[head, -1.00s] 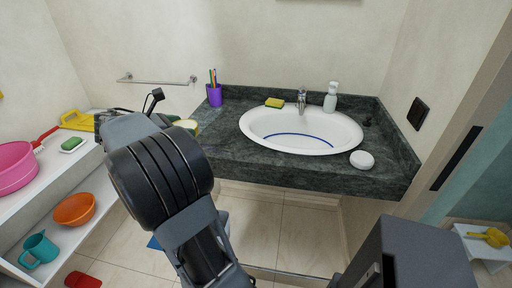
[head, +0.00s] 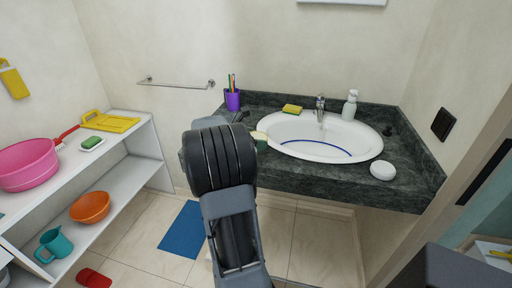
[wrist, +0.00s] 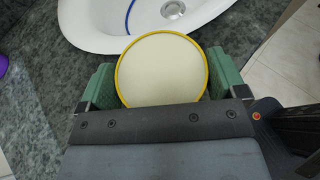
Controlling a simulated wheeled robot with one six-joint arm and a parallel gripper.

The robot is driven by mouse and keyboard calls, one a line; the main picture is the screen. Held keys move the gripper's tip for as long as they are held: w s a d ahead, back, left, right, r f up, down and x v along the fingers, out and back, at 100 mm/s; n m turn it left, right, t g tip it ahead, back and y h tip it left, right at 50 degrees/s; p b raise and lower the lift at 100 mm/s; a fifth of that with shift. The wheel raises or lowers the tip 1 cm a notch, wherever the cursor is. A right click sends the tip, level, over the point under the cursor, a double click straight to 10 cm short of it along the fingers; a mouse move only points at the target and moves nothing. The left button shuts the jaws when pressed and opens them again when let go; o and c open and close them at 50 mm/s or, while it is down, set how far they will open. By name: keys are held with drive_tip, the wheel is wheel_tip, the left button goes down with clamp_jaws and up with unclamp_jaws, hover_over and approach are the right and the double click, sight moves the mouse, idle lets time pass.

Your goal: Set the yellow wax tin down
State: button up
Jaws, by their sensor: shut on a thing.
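The yellow wax tin (wrist: 162,70) is round, with a yellow rim and a pale cream top. In the wrist view it sits between the green finger pads of my gripper (wrist: 155,85), which is shut on it. In the head view a small part of the tin (head: 259,135) shows beside my arm, at the left of the sink. My gripper (head: 262,145) is mostly hidden there by my arm. The tin is over the dark stone counter (head: 300,179), close to the basin's left rim. I cannot tell whether it touches the counter.
The white sink (head: 360,130) fills the counter's middle. A purple cup of pencils (head: 233,100), a yellow sponge (head: 292,109), a soap bottle (head: 350,105) and a round white object (head: 382,170) stand around it. A shelf (head: 115,183) stands at left, a blue mat (head: 183,228) on the floor.

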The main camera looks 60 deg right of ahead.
drive_tip(key=shift+s+d+f, duration=0.2)
drive_tip(key=shift+d+f, duration=0.2)
drive_tip(key=shift+f, duration=1.75)
drive_tip(key=shift+b, duration=0.3)
